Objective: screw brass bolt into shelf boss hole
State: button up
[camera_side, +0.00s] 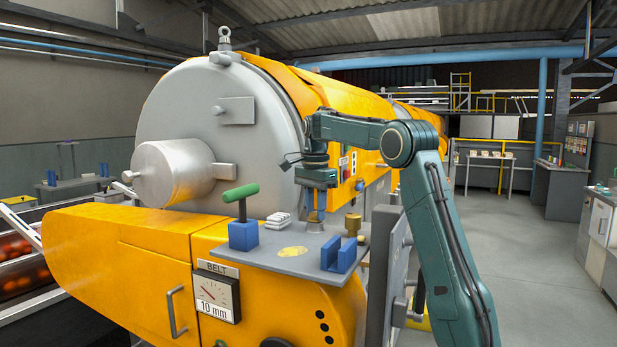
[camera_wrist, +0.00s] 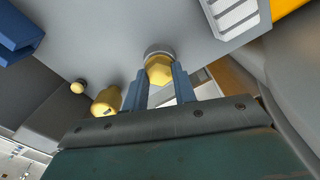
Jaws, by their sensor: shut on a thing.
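A brass hex-headed bolt (camera_wrist: 159,70) is between the two blue fingers of my gripper (camera_wrist: 160,82), which is shut on it. A round grey boss (camera_wrist: 159,50) shows right behind the bolt head in the wrist view. The bolt's shank and the boss hole are hidden, so I cannot tell how deep the bolt sits. In the side view my gripper (camera_side: 316,216) points down over the grey boss (camera_side: 315,227) on the grey shelf (camera_side: 265,262). The fingers cover most of the bolt there.
A stepped brass piece (camera_side: 352,224) stands right of my gripper. A blue slotted holder (camera_side: 338,256) is at the shelf's front right. A green T-handle (camera_side: 241,193) rises from a blue block (camera_side: 243,237) at left. White stacked pieces (camera_side: 279,222) lie near the large grey drum face.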

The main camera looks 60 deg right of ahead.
jog(key=shift+f+m, duration=0.15)
jog(key=shift+m, duration=0.65)
jog(key=o, duration=0.7)
jog(key=shift+n, duration=0.3)
jog(key=shift+n, duration=0.6)
jog(key=shift+n, duration=0.8)
